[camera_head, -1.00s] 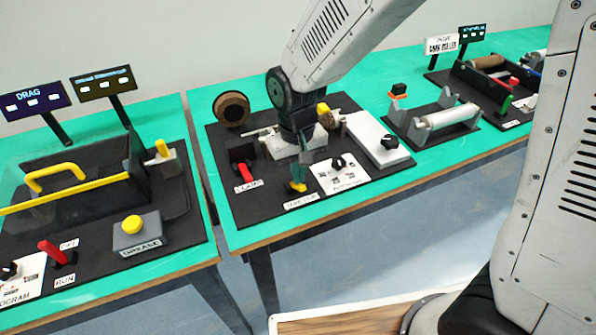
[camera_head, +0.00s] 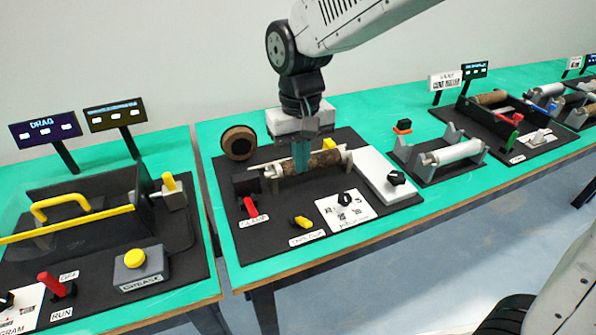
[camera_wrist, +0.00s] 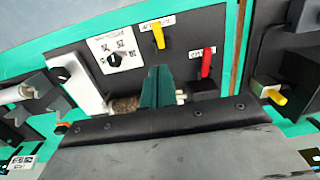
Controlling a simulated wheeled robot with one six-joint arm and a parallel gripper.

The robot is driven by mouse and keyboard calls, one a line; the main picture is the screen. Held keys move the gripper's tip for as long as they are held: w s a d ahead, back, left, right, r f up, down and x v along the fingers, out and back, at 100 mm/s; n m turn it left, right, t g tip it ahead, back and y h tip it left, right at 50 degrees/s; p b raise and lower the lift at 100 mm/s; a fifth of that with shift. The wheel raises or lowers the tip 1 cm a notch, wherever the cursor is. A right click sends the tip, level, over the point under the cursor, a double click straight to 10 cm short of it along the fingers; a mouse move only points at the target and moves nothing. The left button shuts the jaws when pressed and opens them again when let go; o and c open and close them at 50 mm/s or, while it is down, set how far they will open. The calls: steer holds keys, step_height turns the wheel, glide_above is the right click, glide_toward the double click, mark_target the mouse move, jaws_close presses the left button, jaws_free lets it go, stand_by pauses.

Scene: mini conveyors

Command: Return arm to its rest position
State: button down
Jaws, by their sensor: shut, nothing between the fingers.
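My gripper (camera_head: 301,160) hangs pointing down over the middle station in the head view, its teal fingers shut with nothing between them. In the head view the fingers overlap a brown roller (camera_head: 325,161) lying across that station; I cannot tell whether they touch it. In the wrist view the fingers (camera_wrist: 157,88) are together, with the brown roller (camera_wrist: 126,104) partly hidden behind them. The yellow knob (camera_head: 301,222) and the red lever (camera_head: 250,207) stand at the front of the station, clear of the gripper.
A white block with a black knob (camera_head: 395,178) and a white panel with a dial (camera_head: 345,208) lie right of the fingers. A brown round piece (camera_head: 238,142) stands at the back left. The left station has a yellow handle (camera_head: 60,205). Space above the tables is open.

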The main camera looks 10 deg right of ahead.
steer(key=s+d+r+m+t, duration=0.1)
steer(key=s+d+r, duration=0.2)
steer(key=s+d, duration=0.6)
steer(key=s+d+r+m+t, duration=0.1)
steer(key=s+d+r+m, duration=0.1)
steer(key=s+d, duration=0.8)
steer(key=shift+s+d+r, duration=0.25)
steer(key=shift+d+r, duration=0.35)
steer(key=shift+d, duration=0.15)
stand_by(0.7)
